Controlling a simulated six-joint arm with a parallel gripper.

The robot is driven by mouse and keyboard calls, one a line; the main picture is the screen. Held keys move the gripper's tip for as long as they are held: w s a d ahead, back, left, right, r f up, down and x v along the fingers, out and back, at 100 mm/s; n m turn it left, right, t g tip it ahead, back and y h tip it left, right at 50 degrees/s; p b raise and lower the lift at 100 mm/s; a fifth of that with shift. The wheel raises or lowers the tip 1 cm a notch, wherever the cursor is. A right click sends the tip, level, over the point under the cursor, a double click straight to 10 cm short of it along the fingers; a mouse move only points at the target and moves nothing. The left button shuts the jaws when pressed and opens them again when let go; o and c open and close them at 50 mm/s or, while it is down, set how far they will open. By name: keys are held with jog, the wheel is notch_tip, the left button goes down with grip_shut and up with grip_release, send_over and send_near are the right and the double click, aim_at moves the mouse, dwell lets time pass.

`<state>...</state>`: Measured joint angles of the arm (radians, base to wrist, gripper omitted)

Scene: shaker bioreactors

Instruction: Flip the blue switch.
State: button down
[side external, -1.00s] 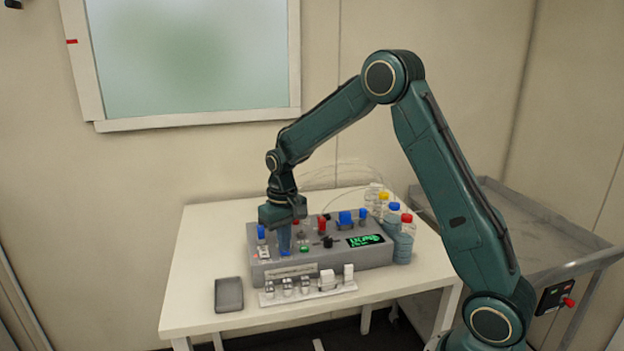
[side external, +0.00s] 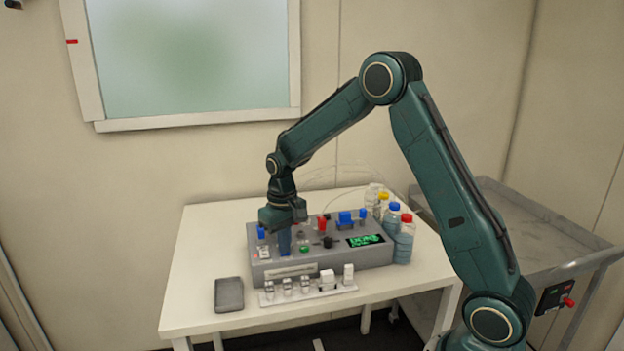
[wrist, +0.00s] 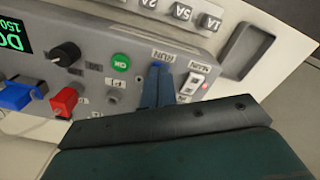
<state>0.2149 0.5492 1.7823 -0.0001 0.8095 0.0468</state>
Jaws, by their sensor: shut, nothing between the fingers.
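The grey control box (side external: 330,258) stands on the white table. A small blue switch (side external: 285,254) sits at the front left of its top. In the wrist view the blue switch (wrist: 159,65) shows at the tips of my fingers, beside a printed label. My gripper (side external: 284,248) points down with its blue-grey fingers shut together, at or just above the switch. In the wrist view my gripper (wrist: 155,80) covers part of the switch, so its tilt and any contact cannot be told.
A white rocker (wrist: 192,83) lies just right of my fingers. A vial rack (side external: 310,291) and a grey tray (side external: 229,294) stand in front; bottles (side external: 403,240) stand right.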

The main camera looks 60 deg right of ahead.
jog(key=shift+r, duration=3.45)
jog(key=s+a+r+n+t, duration=0.1)
jog(key=s+a+r, duration=0.2)
jog(key=s+r, duration=0.35)
jog(key=s+a+r+n+t, duration=0.1)
jog(key=s+a+r+t, duration=0.1)
jog(key=s+a+r, duration=0.4)
jog(key=s+f+n+t, duration=0.1)
jog(key=s+t, duration=0.1)
jog(key=s, duration=1.3)
jog(key=shift+a+t, duration=0.3)
jog(key=shift+a, duration=0.15)
jog(key=shift+f, duration=0.1)
